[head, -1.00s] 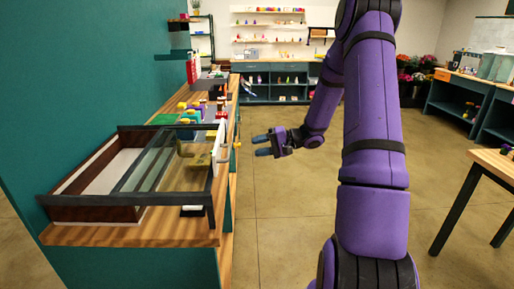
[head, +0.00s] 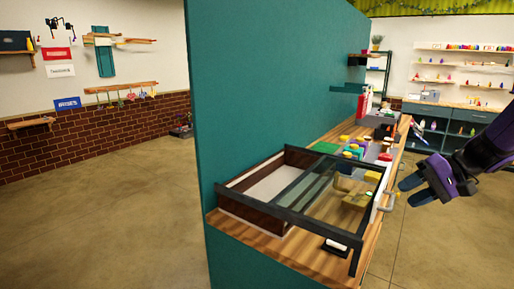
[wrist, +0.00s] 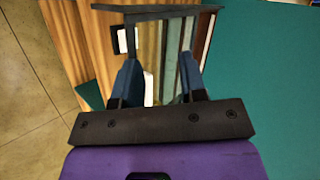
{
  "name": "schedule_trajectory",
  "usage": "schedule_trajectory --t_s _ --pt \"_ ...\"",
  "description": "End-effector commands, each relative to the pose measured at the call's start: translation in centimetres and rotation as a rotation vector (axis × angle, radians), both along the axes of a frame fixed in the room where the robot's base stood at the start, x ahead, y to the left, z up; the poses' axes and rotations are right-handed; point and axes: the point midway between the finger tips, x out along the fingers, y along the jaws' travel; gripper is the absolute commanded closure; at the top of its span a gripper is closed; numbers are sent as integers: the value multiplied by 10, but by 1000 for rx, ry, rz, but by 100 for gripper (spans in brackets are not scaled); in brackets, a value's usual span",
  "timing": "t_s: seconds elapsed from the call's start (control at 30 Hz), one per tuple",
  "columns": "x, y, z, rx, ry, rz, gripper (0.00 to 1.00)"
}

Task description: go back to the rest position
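My gripper (head: 412,188) is at the right in the head view, beside the counter's right edge and above the floor. Its two blue fingers are apart with nothing seen between them. In the wrist view my gripper (wrist: 158,82) shows its fingers spread, with the counter and the glass-topped case behind them. The purple arm comes in from the right edge in the head view, and most of it is out of the picture.
The wooden counter (head: 262,243) carries a dark-framed case (head: 262,205) with a glass lid and several small coloured items. A tall teal panel (head: 265,85) stands behind it. Open floor (head: 120,215) lies to the left. Shelves (head: 445,125) stand at the back.

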Motion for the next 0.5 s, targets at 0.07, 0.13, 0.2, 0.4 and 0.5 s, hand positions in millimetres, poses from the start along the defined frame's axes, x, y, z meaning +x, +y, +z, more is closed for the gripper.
schedule_trajectory --t_s 0.07,0.13,0.2,0.4,0.5 --pt "-16 17 14 -79 8 40 62" --pt "-31 29 24 -149 15 67 62" --pt "-46 39 33 -218 20 89 62" --pt "-90 60 56 -413 0 129 62" --pt "-111 66 66 -508 -25 135 62"
